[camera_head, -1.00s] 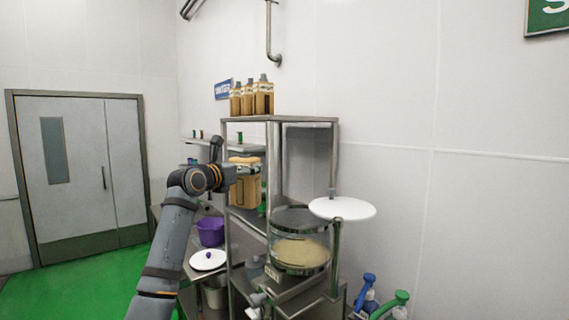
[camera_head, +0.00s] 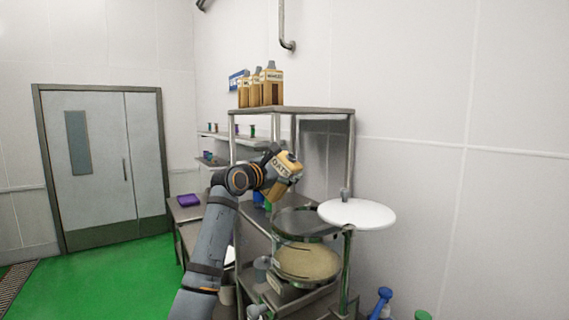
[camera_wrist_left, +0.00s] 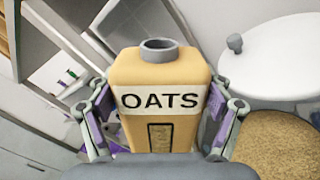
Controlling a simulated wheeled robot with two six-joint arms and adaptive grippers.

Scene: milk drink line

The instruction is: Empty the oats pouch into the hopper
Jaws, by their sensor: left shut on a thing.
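The tan oats pouch (camera_head: 284,175) is tilted in the head view, up and to the left of the hopper. It also shows in the left wrist view (camera_wrist_left: 160,80), with its OATS label and a grey open-looking neck. My left gripper (camera_head: 268,174) is shut on the pouch, with a finger on each side of it in the left wrist view (camera_wrist_left: 158,125). The round clear hopper (camera_head: 305,262) holds a tan grainy material. Its white lid (camera_head: 357,214) is swung aside to the right; it also shows in the left wrist view (camera_wrist_left: 285,60). My right gripper is not in view.
A steel rack (camera_head: 300,110) stands behind the pouch, with several labelled bottles (camera_head: 272,88) on top. A purple container (camera_head: 190,200) is on a table at left. Green floor is clear at left.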

